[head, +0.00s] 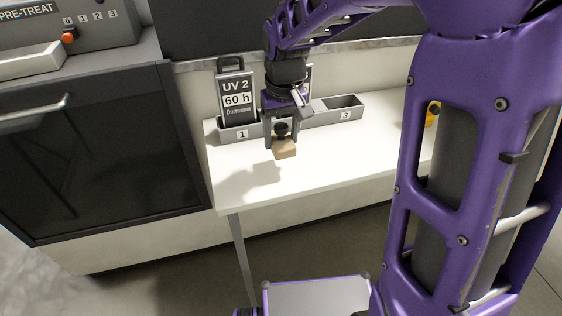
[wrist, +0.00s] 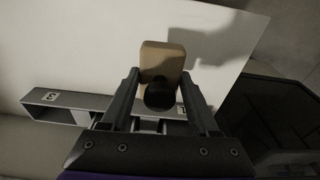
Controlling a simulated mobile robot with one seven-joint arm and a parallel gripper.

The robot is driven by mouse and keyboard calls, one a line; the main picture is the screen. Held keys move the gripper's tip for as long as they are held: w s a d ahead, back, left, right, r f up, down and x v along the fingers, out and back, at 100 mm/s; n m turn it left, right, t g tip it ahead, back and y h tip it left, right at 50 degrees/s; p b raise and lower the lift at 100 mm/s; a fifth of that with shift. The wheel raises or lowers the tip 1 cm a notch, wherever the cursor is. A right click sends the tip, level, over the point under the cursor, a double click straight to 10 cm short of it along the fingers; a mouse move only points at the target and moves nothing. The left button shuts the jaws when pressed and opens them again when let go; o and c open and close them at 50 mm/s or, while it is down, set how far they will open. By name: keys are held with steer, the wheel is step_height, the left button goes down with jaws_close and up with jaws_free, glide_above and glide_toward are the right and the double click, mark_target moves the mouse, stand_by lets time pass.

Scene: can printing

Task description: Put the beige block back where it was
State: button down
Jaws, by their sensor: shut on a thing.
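The beige block (head: 284,149) has a black knob on top. My gripper (head: 282,138) is shut on it and holds it over the white table, in front of the tray. In the wrist view the block (wrist: 161,58) shows between and just beyond the fingertips of my gripper (wrist: 160,80), with the black knob towards the camera. The block's shadow falls on the table to its left, so it looks raised, but the exact height is hard to tell.
A grey tray (head: 327,121) with numbered compartments stands at the back of the white table (head: 330,170). A dark "UV 2 60 h" tag (head: 237,92) stands in compartment 1; compartment 3 looks empty. My arm hides the middle one. A yellow item (head: 432,114) shows behind my arm.

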mark_target(283, 129)
steer(key=shift+f+b, duration=0.55)
steer(key=shift+f, duration=2.65)
steer(key=shift+f, duration=0.1)
steer(key=shift+c, duration=0.6)
jaws_free()
steer(key=r, duration=0.4)
steer(key=s+r+p, duration=0.1)
steer(key=r, duration=0.3)
steer(key=r+p, duration=0.1)
steer(key=r, duration=0.3)
steer(key=shift+s+d+r, duration=0.1)
steer(key=shift+s+d, duration=0.05)
steer(key=shift+d, duration=0.05)
